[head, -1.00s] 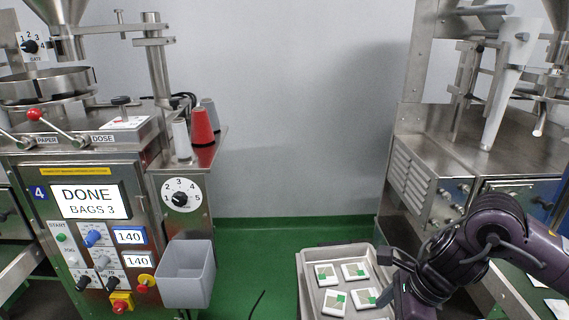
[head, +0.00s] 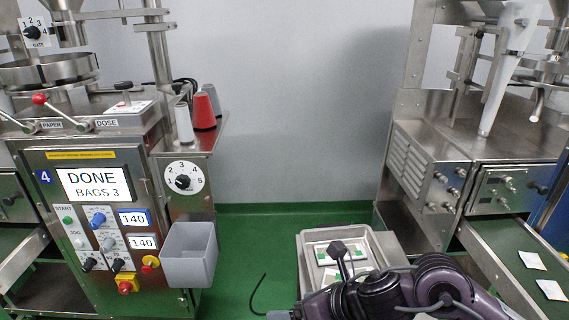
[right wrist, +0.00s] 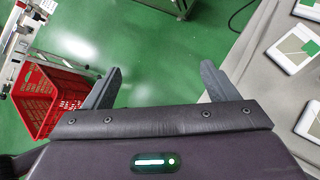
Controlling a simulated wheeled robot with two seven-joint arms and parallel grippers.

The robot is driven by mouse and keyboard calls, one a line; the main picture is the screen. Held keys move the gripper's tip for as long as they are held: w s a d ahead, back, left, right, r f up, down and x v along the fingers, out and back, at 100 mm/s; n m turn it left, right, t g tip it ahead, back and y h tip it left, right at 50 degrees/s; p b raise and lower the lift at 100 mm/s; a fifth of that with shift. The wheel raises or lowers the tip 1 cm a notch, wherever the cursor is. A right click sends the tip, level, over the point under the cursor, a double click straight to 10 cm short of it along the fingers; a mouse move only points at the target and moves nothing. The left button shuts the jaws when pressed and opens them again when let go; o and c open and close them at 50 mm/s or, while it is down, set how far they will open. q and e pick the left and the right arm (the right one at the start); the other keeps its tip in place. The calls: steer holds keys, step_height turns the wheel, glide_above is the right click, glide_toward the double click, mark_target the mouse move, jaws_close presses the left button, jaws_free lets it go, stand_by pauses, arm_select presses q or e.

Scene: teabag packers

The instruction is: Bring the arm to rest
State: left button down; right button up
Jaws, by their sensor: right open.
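My right arm (head: 425,290) comes in from the lower right of the head view and reaches left across the front of a grey tray (head: 388,240). Its purple links cover the tray's near part. In the right wrist view my right gripper (right wrist: 160,85) is open. Its two dark fingers stand wide apart with nothing between them but green floor. The tray's edge and several white packets with green squares (right wrist: 292,48) lie to the right of the fingers. My left gripper is not in view.
A machine with a DONE screen (head: 95,184) and a grey bin (head: 188,254) stands at left. Another machine (head: 425,175) with a green belt (head: 515,255) and two white packets stands at right. A red crate (right wrist: 50,98) shows at left in the wrist view. Green floor is clear between.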

steer(key=s+d+f+n+g+h, duration=0.1)
steer(key=s+d+f+n+h, duration=0.55)
steer(key=n, duration=0.95)
steer(key=s+d+f+n+g+h, duration=0.15)
steer(key=s+d+f+n, duration=0.25)
steer(key=s+d+n, duration=0.65)
step_height(320, 180, down, 23)
steer(key=w+n+p, duration=0.2)
steer(key=n+p, duration=0.3)
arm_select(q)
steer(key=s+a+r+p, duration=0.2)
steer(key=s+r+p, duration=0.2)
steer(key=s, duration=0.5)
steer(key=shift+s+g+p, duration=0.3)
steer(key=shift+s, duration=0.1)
arm_select(e)
steer(key=s+d+f, duration=0.1)
steer(key=s+f, duration=0.6)
steer(key=s, duration=0.3)
steer(key=s+d+f+g, duration=0.1)
steer(key=s+d+f, duration=0.1)
steer(key=s+f, duration=0.6)
steer(key=shift+s+d+f, duration=0.15)
steer(key=shift+s+d, duration=0.05)
steer(key=shift+s, duration=0.85)
